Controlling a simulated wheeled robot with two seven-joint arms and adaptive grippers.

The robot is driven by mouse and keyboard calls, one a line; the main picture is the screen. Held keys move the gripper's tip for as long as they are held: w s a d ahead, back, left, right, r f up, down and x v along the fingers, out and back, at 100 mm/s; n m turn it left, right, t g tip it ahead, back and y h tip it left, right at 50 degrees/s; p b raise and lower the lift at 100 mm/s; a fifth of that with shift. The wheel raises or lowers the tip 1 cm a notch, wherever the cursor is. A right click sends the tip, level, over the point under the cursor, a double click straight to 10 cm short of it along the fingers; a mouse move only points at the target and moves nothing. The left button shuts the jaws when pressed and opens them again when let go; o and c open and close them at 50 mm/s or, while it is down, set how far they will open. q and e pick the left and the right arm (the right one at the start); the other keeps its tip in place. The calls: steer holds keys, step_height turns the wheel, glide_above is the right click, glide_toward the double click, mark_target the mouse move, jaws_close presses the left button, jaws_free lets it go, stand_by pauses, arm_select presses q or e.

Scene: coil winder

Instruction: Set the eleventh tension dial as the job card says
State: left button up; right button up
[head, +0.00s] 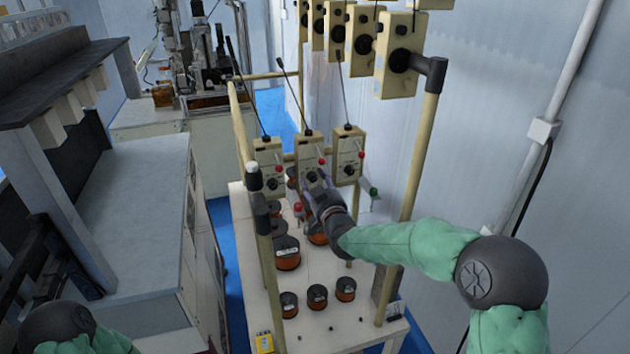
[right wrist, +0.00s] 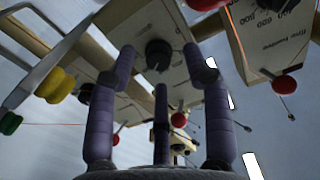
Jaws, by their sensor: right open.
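Three beige tension boxes stand in a lower row: a left box (head: 268,158), a middle box (head: 309,152) and a right box (head: 347,150). Each has a black dial and a red knob. My right gripper (head: 315,190) is at the middle box, just in front of its black dial (head: 312,175). In the right wrist view its purple-grey fingers (right wrist: 157,80) are spread, with a black dial (right wrist: 158,54) beyond and between their tips. I cannot tell if they touch it. Dial numbers and settings are too small to read. My left gripper is out of view.
More beige boxes (head: 400,57) hang in an upper row on the frame. Wire spools (head: 317,294) stand on the white table (head: 262,302) below. A beige post (head: 418,150) rises beside my right arm. A grey-topped cabinet (head: 130,200) stands at left.

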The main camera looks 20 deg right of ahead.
steer(key=shift+w, duration=0.55)
